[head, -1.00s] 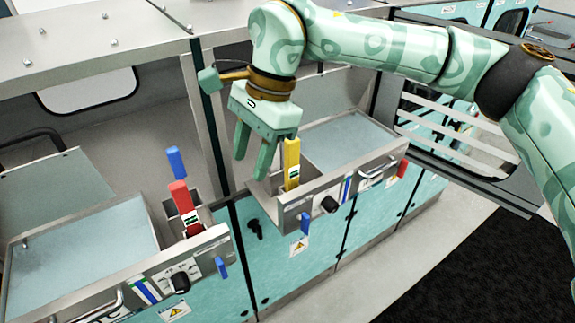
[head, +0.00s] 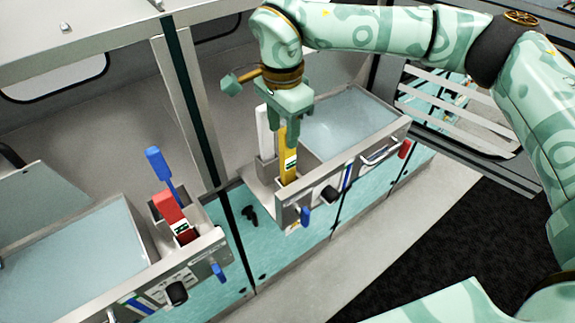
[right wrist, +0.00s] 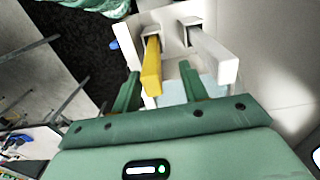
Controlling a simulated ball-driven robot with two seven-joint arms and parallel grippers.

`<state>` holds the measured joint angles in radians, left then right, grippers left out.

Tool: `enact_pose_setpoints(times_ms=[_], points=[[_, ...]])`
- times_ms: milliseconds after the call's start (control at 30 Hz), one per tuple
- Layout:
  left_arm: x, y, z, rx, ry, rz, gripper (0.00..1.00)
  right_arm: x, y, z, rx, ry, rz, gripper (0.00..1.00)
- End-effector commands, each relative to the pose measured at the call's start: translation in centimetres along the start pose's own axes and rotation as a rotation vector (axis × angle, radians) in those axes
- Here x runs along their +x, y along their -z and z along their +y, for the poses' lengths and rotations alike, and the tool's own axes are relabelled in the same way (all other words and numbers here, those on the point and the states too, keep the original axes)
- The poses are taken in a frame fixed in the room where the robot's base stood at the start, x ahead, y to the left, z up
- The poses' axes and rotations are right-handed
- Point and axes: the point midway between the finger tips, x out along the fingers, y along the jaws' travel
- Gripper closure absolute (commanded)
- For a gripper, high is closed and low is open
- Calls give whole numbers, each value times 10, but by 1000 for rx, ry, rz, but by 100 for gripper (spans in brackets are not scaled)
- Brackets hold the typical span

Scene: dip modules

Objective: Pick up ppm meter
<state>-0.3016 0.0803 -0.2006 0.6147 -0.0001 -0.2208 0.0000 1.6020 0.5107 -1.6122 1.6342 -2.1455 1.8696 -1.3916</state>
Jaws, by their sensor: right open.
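A yellow handheld meter (head: 290,158) stands upright in a holder at the left end of the right-hand basin unit. A white meter (head: 264,130) stands behind it to the left. Both also show in the right wrist view, the yellow one (right wrist: 152,72) and the white one (right wrist: 222,62). I cannot read which is the ppm meter. My right gripper (head: 285,120) is above the yellow meter, pointing down. In the wrist view its open fingers (right wrist: 160,88) lie either side of the yellow meter's top end; contact cannot be told. My left gripper is out of view.
A red meter (head: 174,215) and a blue one (head: 160,168) stand in holders on the left-hand basin unit (head: 160,280). The right-hand unit's front (head: 355,165) carries knobs and a handle. A metal post (head: 190,105) stands close left of the gripper.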

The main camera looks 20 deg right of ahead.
Motion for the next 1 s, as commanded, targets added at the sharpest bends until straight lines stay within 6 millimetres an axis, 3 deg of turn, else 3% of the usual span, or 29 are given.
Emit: enact_pose_setpoints(times_ms=[33,133,333,567,733,1000], points=[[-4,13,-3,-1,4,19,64,5,1,2,0,-5,-2,56],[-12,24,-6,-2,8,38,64,19,4,7,1,-6,-3,56],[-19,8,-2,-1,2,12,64,47,5,8,0,-3,-2,56],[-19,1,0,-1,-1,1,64,50,5,8,-1,-1,-1,56],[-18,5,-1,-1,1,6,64,50,5,8,-1,-1,-1,98],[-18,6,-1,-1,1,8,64,50,5,8,-1,0,-1,100]])
